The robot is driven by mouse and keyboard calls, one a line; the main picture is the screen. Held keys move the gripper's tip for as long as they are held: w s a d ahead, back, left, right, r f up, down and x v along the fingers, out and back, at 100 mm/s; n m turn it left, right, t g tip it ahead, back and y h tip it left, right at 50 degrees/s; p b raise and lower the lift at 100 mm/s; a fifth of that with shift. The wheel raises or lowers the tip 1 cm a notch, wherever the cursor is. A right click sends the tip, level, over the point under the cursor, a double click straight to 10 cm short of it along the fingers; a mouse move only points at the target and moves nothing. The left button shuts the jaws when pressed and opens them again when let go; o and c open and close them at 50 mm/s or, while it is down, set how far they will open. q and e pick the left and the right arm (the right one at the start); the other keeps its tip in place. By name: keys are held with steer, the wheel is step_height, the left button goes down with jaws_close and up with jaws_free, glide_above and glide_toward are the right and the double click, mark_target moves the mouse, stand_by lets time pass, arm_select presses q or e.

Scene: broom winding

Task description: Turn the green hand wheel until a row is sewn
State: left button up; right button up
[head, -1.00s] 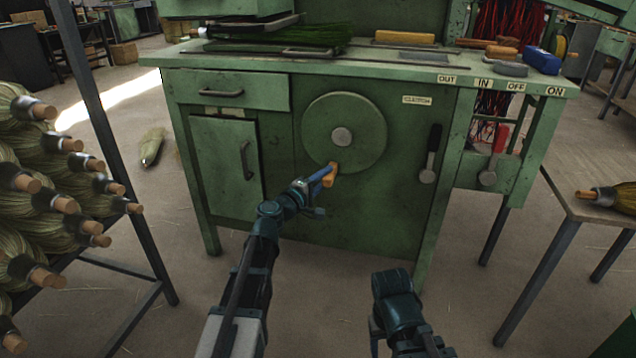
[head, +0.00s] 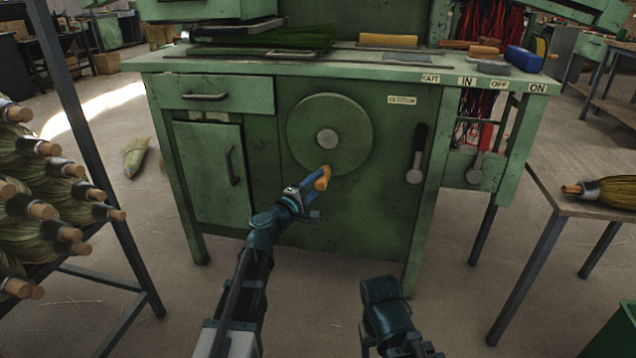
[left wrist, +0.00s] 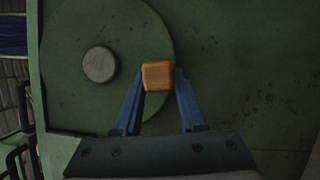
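The green hand wheel (head: 355,125) is a round disc on the front of the green machine, with a grey hub (head: 327,139). Its orange handle (head: 323,178) sits near the lower rim, almost straight below the hub. My left gripper (head: 316,184) reaches it from below. In the left wrist view the handle (left wrist: 157,76) lies between the two blue fingertips, with little or no gap, and the gripper looks shut on it. The wheel (left wrist: 75,30) and hub (left wrist: 99,64) lie left of it there. My right arm shows low in the head view; its gripper is not visible.
The machine's drawer (head: 222,95) and cupboard door (head: 207,170) are left of the wheel. A black-handled lever (head: 417,155) is right of it. A broom rack (head: 45,205) stands at left. A table (head: 585,215) with a broom (head: 610,191) stands at right.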

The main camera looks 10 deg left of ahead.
arm_select(q)
steer(key=o, duration=0.3)
steer(key=v, duration=1.3)
steer(key=shift+s+a+b, duration=0.2)
steer(key=shift+s+b, duration=0.15)
steer(key=shift+b, duration=0.1)
